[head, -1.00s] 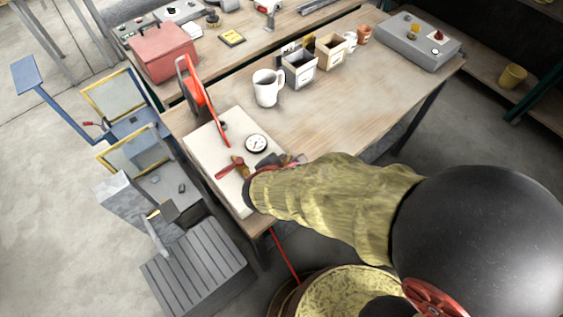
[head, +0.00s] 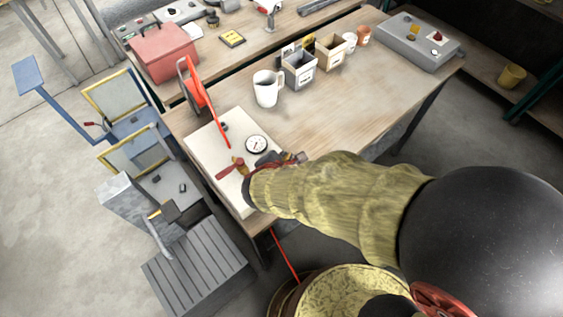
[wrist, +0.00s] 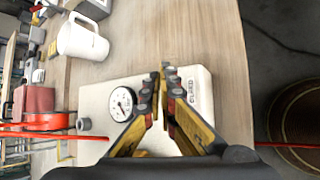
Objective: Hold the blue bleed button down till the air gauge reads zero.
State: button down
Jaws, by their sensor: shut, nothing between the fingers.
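The air gauge (head: 256,144) is a white round dial with a dark rim on the pale panel (head: 212,150) at the table's near left corner. It also shows in the wrist view (wrist: 122,103), left of my fingers; its reading is too small to tell. My gripper (wrist: 164,72) is shut and empty, its fingertips together over the panel just beyond the gauge. In the head view my gripper (head: 298,158) is partly hidden by my sleeved arm. No blue button shows; my fingers may cover it, and I cannot tell whether they touch it.
A red-handled brass valve (head: 238,168) sits left of my wrist. A red hose reel (head: 196,88) stands at the panel's back edge. A white mug (head: 266,88) and small bins (head: 298,70) stand farther back. A drum (head: 350,290) is below the table. The middle tabletop is clear.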

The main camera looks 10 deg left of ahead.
jog(key=shift+r+p, duration=1.8)
jog(key=shift+r, duration=0.75)
jog(key=s+d+r+m+g+h+b, duration=0.1)
jog(key=s+d+r+m+g, duration=0.15)
jog(key=s+d+m, duration=0.35)
jog(key=s+d+r+m+g+h+b, duration=0.1)
jog(key=s+d+r+m+g, duration=0.2)
jog(key=d+m, duration=0.55)
jog(key=s+d+r+m+t+y+b, duration=0.2)
jog(key=s+d+r+m, duration=0.3)
jog(key=d+r+m, duration=0.5)
jog(key=shift+d+r+m+y+b, duration=0.15)
jog(key=shift+d+m+y+b, duration=0.25)
jog(key=shift+d+m+b, duration=0.3)
